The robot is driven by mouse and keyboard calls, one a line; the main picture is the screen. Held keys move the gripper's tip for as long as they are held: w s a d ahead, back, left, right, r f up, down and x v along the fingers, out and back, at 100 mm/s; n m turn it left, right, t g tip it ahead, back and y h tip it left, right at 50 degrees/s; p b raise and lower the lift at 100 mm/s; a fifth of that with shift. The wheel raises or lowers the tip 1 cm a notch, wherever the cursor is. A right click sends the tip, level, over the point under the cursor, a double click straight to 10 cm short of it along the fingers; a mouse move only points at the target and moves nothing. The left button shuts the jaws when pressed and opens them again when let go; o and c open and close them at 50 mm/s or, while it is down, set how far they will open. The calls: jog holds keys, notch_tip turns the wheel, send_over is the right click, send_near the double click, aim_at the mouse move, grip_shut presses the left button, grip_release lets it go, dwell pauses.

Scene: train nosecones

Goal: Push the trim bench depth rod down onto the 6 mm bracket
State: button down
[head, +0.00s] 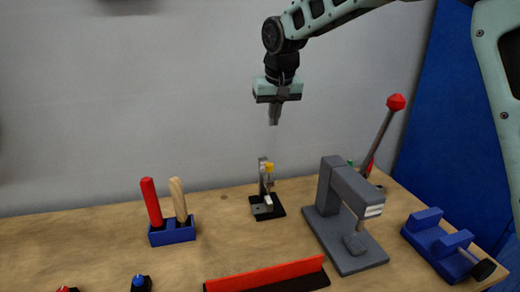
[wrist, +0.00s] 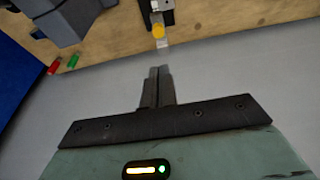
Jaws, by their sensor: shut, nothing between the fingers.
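The trim bench depth rod appears to be the part with the yellow cap (head: 270,168) on a small upright stand (head: 263,190) with a black base, at the middle back of the bench. The yellow cap also shows at the top of the wrist view (wrist: 158,31). The 6 mm bracket is too small to tell apart on the stand. My gripper (head: 274,120) is shut and empty, pointing down, above the stand and apart from it. Its closed fingers show in the wrist view (wrist: 160,74).
A grey press-like machine (head: 345,205) stands right of the stand, with a red-knobbed lever (head: 396,103) behind it. A blue vise (head: 436,236) is at far right. A blue holder (head: 172,234) with two handles is at left. A red strip (head: 265,277) lies in front.

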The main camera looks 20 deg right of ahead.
aim_at(270, 166)
jog(key=p+x, duration=0.1)
jog(key=x, duration=0.3)
jog(key=p+x, duration=0.1)
jog(key=x, duration=0.3)
jog(key=s+p+x, duration=0.1)
jog(key=x, duration=0.3)
jog(key=shift+f+p, duration=0.4)
jog(key=shift+f, duration=0.5)
notch_tip(270, 166, down, 3)
jog(key=shift+r+b, duration=0.15)
jog(key=shift+b, duration=0.95)
jog(key=shift+r, duration=0.1)
